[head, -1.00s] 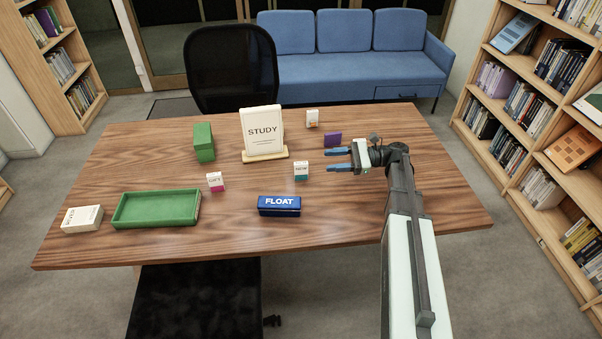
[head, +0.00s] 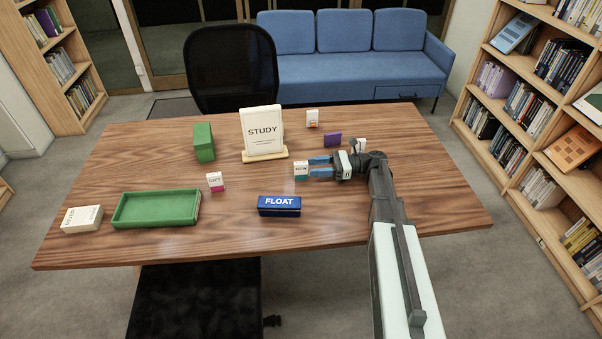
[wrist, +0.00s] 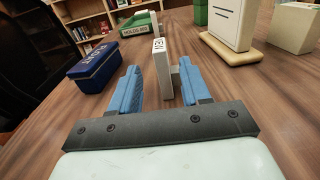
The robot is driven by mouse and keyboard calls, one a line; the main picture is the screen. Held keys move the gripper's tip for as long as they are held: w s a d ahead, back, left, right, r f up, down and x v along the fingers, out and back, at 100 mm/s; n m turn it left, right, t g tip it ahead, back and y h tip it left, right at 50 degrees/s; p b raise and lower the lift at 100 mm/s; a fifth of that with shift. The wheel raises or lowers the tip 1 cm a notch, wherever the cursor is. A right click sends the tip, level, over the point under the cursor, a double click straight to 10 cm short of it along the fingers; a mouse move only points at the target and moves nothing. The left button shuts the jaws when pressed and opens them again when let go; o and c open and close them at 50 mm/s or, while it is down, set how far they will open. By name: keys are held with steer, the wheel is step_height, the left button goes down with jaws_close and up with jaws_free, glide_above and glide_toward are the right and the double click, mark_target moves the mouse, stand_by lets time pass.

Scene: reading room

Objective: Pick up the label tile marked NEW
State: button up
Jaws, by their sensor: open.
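The label tile marked NEW (head: 301,171) stands upright on the table, white above with a teal base. My gripper (head: 320,167) is open and low over the table, just right of the tile in the head view, with its blue fingers pointing at it. In the wrist view the tile (wrist: 159,48) shows edge-on in the gap between the two fingertips (wrist: 158,70), with room on both sides. I cannot tell how deep it sits between them. Nothing is held.
The blue FLOAT box (head: 279,206) is in front. A pink-based tile (head: 215,181) and green tray (head: 156,209) lie left. Behind are the STUDY block (head: 263,131), a purple block (head: 333,139) and white tiles (head: 312,118). Table between is clear.

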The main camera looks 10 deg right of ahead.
mark_target(301, 179)
steer(key=shift+w+a+r, duration=0.1)
steer(key=shift+w+a, duration=0.05)
steer(key=shift+a, duration=2.6)
jaws_close()
